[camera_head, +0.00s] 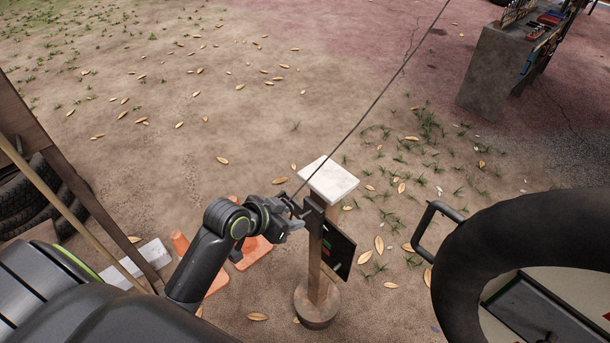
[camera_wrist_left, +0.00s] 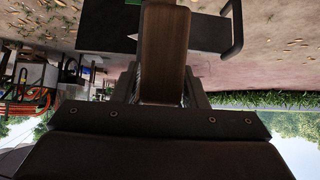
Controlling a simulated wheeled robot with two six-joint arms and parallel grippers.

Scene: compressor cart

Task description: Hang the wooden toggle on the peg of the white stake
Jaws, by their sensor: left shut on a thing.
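My left gripper (camera_head: 296,216) is shut and sits beside a wooden post with a white flat top (camera_head: 330,180), at its upper left side. In the left wrist view a brown wooden piece with a rounded end, which looks like the wooden toggle (camera_wrist_left: 165,50), stands between the fingers. A thin dark cord (camera_head: 385,88) runs from near the gripper up to the top right. I cannot make out a peg or another white stake. My right gripper is not in view.
A dark panel (camera_head: 340,250) is fixed to the post, above its round base (camera_head: 317,306). Orange cones (camera_head: 255,252) lie left of it. A thick black curved part (camera_head: 520,230) and a black handle (camera_head: 432,215) are at right. A concrete block (camera_head: 492,72) stands far right.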

